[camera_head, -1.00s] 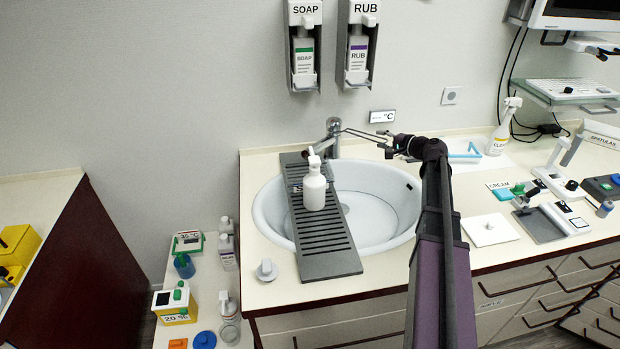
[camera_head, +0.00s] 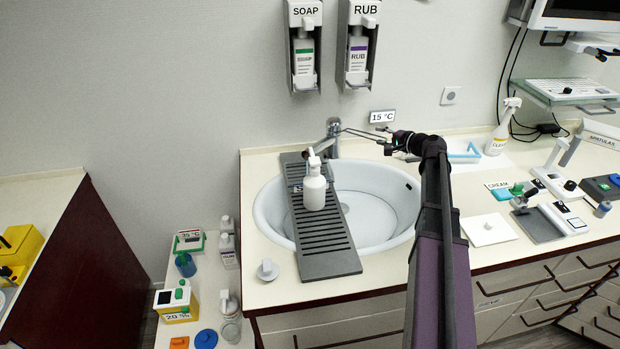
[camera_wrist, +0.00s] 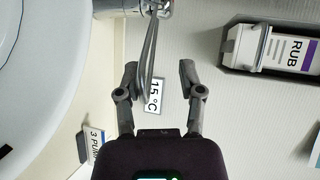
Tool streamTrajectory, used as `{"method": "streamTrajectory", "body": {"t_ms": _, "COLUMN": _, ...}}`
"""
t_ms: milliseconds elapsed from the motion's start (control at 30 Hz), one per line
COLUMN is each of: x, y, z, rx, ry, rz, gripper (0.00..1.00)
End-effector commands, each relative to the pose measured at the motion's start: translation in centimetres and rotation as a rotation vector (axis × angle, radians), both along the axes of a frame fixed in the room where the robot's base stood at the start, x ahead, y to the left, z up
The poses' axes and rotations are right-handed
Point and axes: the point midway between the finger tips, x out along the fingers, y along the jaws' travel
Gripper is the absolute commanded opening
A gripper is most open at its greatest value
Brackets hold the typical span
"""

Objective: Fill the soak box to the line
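The tap (camera_head: 333,135) stands behind the round white sink (camera_head: 375,200); its base also shows at the top of the wrist view (camera_wrist: 132,5). A long thin looped lever (camera_wrist: 148,60) reaches from it toward my gripper (camera_wrist: 158,70). My gripper is open, one finger on each side of the lever, and not visibly squeezing it. In the head view, my gripper (camera_head: 385,139) is small and dark, right of the tap. The wall display (camera_head: 382,116) reads 15 °C. No box is clearly marked as the soak box. I cannot make out running water.
A grey slatted board (camera_head: 325,240) bridges the sink's left side, with a white pump bottle (camera_head: 314,186) on it. SOAP (camera_head: 304,58) and RUB (camera_head: 358,55) dispensers hang above. A lower left shelf holds a yellow-and-white box (camera_head: 178,304) and bottles. A blue-edged tray (camera_head: 464,151) lies right.

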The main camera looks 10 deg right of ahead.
Motion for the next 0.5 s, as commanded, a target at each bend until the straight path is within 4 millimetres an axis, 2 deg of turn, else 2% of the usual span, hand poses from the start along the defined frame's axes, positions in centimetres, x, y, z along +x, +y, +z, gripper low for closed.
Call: {"method": "streamTrajectory", "body": {"t_ms": 500, "x": 0.17, "y": 0.06, "z": 0.79, "rx": 0.0, "ry": 0.0, "rz": -0.001, "gripper": 0.49}}
